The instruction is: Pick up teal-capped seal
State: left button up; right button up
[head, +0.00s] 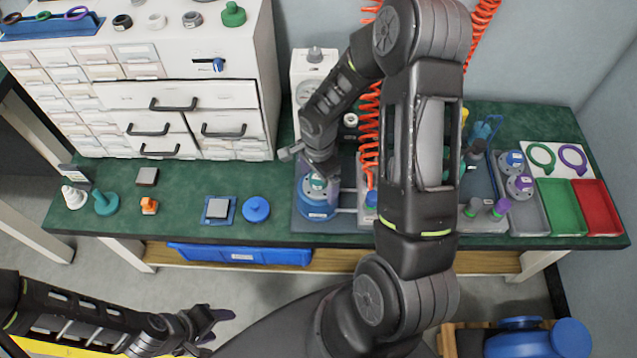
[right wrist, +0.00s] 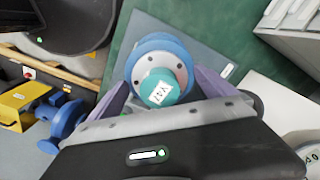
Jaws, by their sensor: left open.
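The teal-capped seal (right wrist: 160,87) has a white label on top. It stands on a round grey flange on a blue base (right wrist: 160,52); in the head view its teal cap (head: 318,183) shows at the middle of the bench. My right gripper (right wrist: 165,84) is directly over it, its purple fingers on either side of the cap, with gaps between cap and fingers. In the head view the right wrist partly hides this spot. My left gripper (head: 212,326) is open and empty, low at the left, in front of the bench.
Orange coiled hoses (head: 368,120) hang behind my right arm. A blue bin (head: 240,256) sits below the bench.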

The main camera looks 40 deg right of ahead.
jog(key=c, duration=1.9)
jog(key=shift+o, duration=0.2)
jog(key=shift+r, duration=0.15)
notch_tip(320, 180, up, 10)
jog(key=shift+f+b, duration=0.1)
jog(key=shift+b, duration=0.4)
jog(key=shift+r+p, duration=1.65)
jog(key=shift+r, duration=0.85)
